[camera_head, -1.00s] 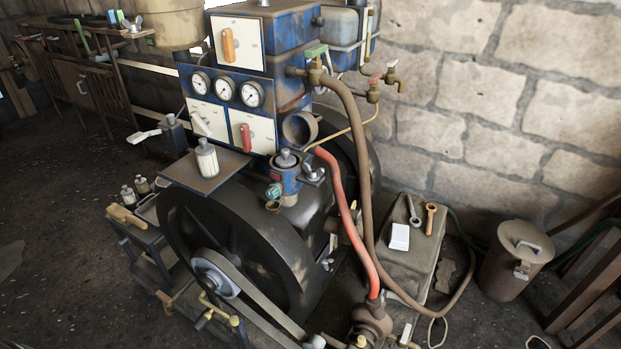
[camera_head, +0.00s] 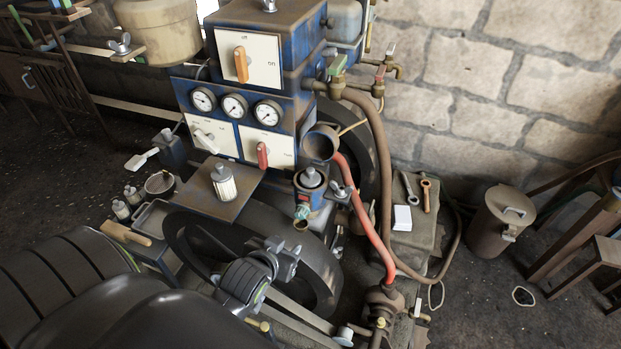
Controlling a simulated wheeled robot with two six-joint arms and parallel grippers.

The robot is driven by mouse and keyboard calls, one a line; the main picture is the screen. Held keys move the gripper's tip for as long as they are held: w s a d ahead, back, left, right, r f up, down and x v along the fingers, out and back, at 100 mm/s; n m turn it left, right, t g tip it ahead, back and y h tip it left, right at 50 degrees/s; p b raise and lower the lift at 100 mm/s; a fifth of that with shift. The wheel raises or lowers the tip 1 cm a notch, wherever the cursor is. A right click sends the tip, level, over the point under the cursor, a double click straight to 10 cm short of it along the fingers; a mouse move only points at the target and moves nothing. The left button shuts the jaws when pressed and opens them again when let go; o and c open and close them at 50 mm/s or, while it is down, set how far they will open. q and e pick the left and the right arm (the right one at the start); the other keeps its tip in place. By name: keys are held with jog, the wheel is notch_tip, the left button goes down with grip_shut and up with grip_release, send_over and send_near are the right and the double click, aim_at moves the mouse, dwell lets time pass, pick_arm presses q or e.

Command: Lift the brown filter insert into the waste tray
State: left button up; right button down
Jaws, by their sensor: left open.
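My left gripper (camera_head: 285,254) comes in from the lower left and is open and empty, in front of the big black flywheel. A blue filter pot (camera_head: 309,190) with a grey cap on top stands above and to the right of it, with a gap between them. I cannot make out a brown filter insert; the inside of the pot is hidden. A pale ribbed cartridge (camera_head: 224,188) with a grey top stands upright on a brown plate left of the pot. A shallow grey tray (camera_head: 152,217) rests on the low stand at left, apart from my gripper.
The flywheel (camera_head: 190,240) and belt (camera_head: 300,317) lie around and below my gripper. A red hose (camera_head: 366,215) and a brown hose (camera_head: 384,150) run down right of the pot. Small bottles (camera_head: 121,209) and a wooden-handled tool (camera_head: 126,234) are near the tray.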

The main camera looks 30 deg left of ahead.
pick_arm(q)
notch_tip(320, 180, up, 15)
jog(key=t+p, duration=0.2)
jog(key=t, duration=0.1)
send_near(309, 173)
jog(key=shift+n+y, duration=0.3)
jog(key=shift+n, duration=0.1)
jog(key=x, duration=0.5)
jog(key=shift+s+f, duration=0.15)
jog(key=shift+f, duration=0.25)
jog(key=shift+w+a+f, duration=0.15)
jog(key=shift+w+f, duration=0.1)
jog(key=shift+w, duration=0.2)
jog(key=shift+w+p, duration=0.5)
jog(key=shift+p, duration=0.05)
jog(key=x, duration=0.1)
jog(key=p+x, duration=0.1)
jog(key=x, duration=0.1)
jog(key=shift+w+r, duration=0.15)
jog(key=shift+r, duration=0.05)
jog(key=shift+w+f, duration=0.3)
jog(key=shift+w, duration=0.2)
pick_arm(e)
notch_tip(309, 173, up, 5)
jog(key=shift+s+r, duration=0.1)
